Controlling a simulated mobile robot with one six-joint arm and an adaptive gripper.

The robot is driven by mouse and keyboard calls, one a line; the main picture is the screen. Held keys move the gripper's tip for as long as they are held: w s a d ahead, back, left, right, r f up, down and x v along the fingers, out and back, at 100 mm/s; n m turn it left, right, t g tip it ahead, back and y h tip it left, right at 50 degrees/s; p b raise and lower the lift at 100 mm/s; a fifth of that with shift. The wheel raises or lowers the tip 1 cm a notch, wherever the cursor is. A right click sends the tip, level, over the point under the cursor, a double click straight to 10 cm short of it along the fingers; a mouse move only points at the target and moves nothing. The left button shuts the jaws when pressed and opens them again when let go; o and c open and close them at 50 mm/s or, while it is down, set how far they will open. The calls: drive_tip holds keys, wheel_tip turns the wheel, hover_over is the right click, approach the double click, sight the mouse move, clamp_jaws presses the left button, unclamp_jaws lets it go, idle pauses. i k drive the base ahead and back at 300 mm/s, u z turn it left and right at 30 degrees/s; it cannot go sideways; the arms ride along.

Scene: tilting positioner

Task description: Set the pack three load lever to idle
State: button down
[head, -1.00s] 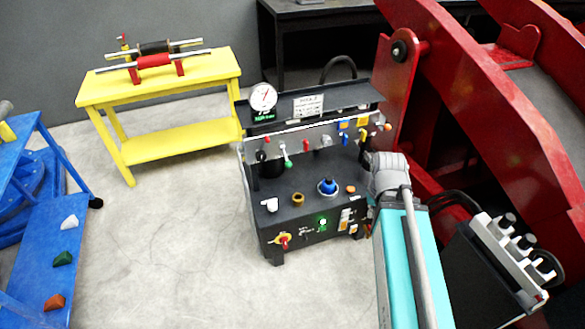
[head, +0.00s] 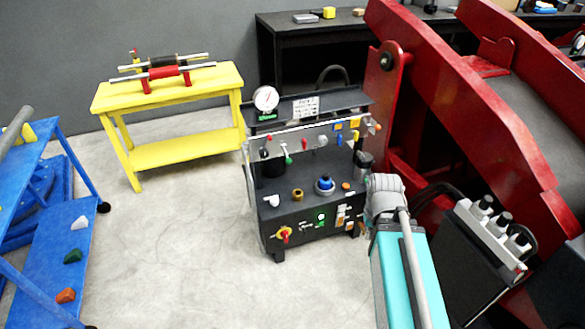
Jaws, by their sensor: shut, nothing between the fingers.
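The black control console (head: 290,230) stands in the middle of the head view, with a sloping upper panel and a lower front face. Small levers line the panel: a red lever (head: 304,143), a green-knobbed lever (head: 288,157) and a grey-knobbed lever (head: 321,141). Their labels are too small to read, so I cannot tell which is pack three's load lever or its setting. My gripper (head: 359,146) is small and dark at the console's right side, past my grey wrist. It is shut and empty; its fingertips are barely distinguishable, and contact with the console cannot be judged.
A gauge (head: 266,99) and a placard (head: 306,107) top the console. A red-and-yellow knob (head: 284,234) is on its front. A red steel frame (head: 470,110) crowds the right. A yellow table (head: 170,155) stands back left, blue equipment (head: 60,250) far left. Open floor lies front left.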

sight(288, 160)
drive_tip(key=z, duration=0.45)
drive_tip(key=i, duration=1.15)
drive_tip(key=u, duration=0.2)
